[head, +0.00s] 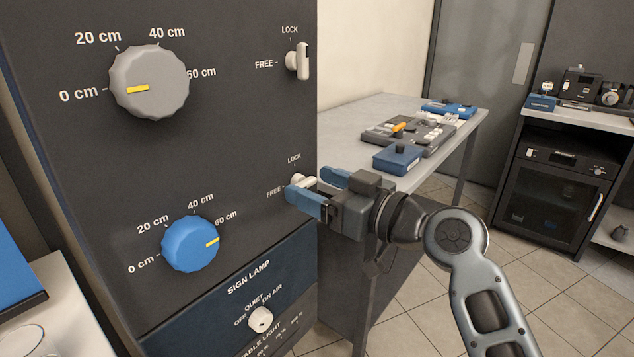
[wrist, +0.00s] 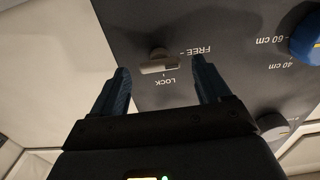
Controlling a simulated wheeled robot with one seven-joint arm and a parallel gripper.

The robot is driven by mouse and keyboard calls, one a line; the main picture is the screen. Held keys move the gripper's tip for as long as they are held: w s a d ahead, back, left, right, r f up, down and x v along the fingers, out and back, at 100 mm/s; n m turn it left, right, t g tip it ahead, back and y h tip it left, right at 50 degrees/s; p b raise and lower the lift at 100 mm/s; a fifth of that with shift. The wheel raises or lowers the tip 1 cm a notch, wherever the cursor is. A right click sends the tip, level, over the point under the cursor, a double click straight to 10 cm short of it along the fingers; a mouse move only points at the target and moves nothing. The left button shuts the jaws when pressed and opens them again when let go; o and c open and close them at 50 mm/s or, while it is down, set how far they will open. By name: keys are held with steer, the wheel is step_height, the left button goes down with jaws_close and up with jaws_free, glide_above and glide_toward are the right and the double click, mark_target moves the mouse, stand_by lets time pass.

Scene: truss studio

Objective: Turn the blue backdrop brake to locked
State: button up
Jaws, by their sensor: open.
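The blue backdrop brake is the small white lever (head: 302,180) beside the blue knob (head: 191,243), at the dark panel's right edge. Its bar lies level, towards the FREE mark, with the LOCK mark above it; my gripper partly hides it in the head view. In the wrist view, which is upside down, the lever (wrist: 160,66) shows between my fingers. My gripper (head: 307,185) is open in front of it, one finger to each side. The fingers look apart from the bar; I cannot tell how deep they reach.
Above, a grey knob (head: 149,82) sits beside a second white lever (head: 302,62) with an upright bar. A sign lamp knob (head: 261,319) is below. A table (head: 375,112) with a control desk (head: 425,132) and blue boxes stands behind my gripper.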

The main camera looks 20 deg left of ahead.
steer(key=shift+a, duration=0.25)
steer(key=c, duration=1)
